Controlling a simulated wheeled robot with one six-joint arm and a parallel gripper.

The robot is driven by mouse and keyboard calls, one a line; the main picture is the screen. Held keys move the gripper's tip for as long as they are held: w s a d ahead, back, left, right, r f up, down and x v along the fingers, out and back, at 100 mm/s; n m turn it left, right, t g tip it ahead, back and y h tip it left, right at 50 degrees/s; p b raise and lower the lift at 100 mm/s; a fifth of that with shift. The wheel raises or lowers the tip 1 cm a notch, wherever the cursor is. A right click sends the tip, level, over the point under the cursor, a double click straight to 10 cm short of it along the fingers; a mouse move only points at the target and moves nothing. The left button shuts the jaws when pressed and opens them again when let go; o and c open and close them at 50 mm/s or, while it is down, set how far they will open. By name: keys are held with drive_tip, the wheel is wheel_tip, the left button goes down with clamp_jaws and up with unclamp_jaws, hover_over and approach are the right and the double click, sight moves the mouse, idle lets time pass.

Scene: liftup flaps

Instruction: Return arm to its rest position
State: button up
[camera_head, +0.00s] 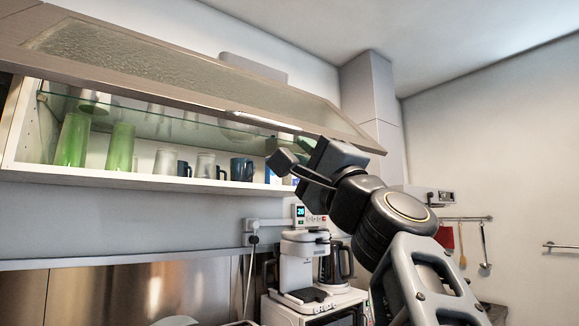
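My gripper (285,163) is raised in front of the right end of the wall cabinet (150,181), below the lifted flap. One dark finger pad shows; the other finger is not clear, so I cannot tell how far the fingers are apart. Nothing is visibly held. My arm reaches up from the lower right and is bent. The flap (190,85) is lifted, with a frosted glass panel in a wooden frame and a pale handle (262,121) on its lower edge. The gripper is near the handle in the picture; I cannot tell whether they touch.
The cabinet holds green glasses (120,147), mugs (242,169) and a glass shelf. Below stand a coffee machine (297,262) and a white appliance (312,308). Utensils (484,245) hang on a rail at right. The right wall area beside my arm looks free.

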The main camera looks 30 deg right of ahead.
drive_tip(key=w+f+n+g+h+p, duration=0.1)
drive_tip(key=w+f+n+g, duration=0.2)
drive_tip(key=f, duration=0.8)
drive_tip(key=w+f+n+g, duration=0.25)
drive_tip(key=f+g, duration=0.35)
drive_tip(key=f, duration=0.5)
drive_tip(key=w+f+n+g+h+p, duration=0.15)
drive_tip(key=w+f+g, duration=0.25)
drive_tip(key=f, duration=0.8)
drive_tip(key=s+a+f+n+g+p, duration=0.1)
drive_tip(key=s+a+f+n+g, duration=0.1)
drive_tip(key=f, duration=0.5)
drive_tip(key=s+a+f+n+g+p, duration=0.1)
drive_tip(key=s+a+f+n+g, duration=0.2)
drive_tip(key=f, duration=0.4)
drive_tip(key=s+a+f+n+g+p, duration=0.2)
drive_tip(key=s+f+n+g, duration=0.2)
drive_tip(key=s+f, duration=0.2)
drive_tip(key=shift+a+f+n+h, duration=0.35)
drive_tip(key=shift+a+f+n, duration=0.05)
drive_tip(key=shift+f, duration=0.1)
drive_tip(key=shift+s, duration=0.1)
